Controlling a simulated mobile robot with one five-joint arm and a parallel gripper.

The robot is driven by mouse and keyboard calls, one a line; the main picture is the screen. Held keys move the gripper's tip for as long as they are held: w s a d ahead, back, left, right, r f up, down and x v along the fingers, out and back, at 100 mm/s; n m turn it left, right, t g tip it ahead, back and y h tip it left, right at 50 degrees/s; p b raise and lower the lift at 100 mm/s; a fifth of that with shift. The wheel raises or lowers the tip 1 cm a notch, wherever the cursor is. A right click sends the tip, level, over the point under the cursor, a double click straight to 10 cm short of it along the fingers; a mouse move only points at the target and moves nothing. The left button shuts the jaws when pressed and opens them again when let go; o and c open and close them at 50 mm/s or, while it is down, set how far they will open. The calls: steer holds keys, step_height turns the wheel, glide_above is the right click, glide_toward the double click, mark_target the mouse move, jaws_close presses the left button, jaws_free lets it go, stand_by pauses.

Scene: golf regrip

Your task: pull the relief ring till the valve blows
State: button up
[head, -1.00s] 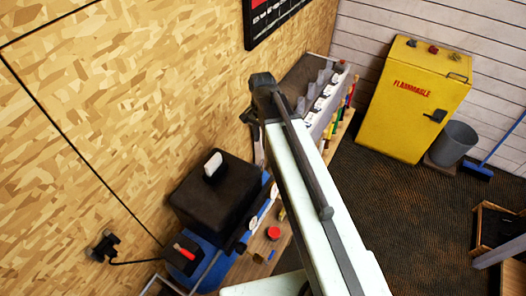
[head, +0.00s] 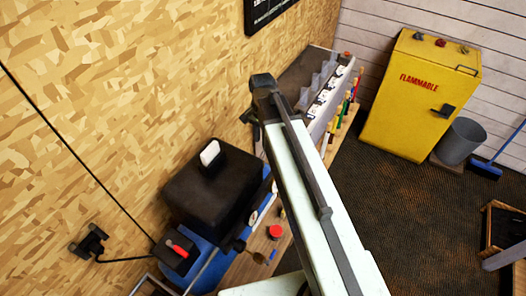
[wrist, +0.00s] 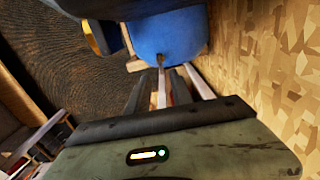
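The compressor shows in the head view as a blue tank (head: 200,272) with a black motor cover (head: 211,188) on top, on a wooden bench against the wall. A black box with a red switch (head: 177,249) sits at its near end. The blue rounded tank (wrist: 172,36) also shows in the wrist view, with a small brass-coloured fitting (wrist: 160,60) at its lower edge. I cannot make out a relief ring on it. My gripper (wrist: 162,75) points toward that fitting, its dark fingers apart with nothing clearly held. My arm hides it in the head view.
A red round-topped item (head: 275,232) and a brush (head: 262,257) lie on the bench. A yellow flammables cabinet (head: 415,110) and grey bin (head: 460,141) stand at the back right. The dark floor (head: 400,200) between is clear.

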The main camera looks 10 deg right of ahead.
step_height(320, 180, down, 6)
steer(key=b, duration=0.5)
steer(key=shift+f, duration=0.1)
jaws_close()
steer(key=shift+r, duration=0.2)
stand_by(0.8)
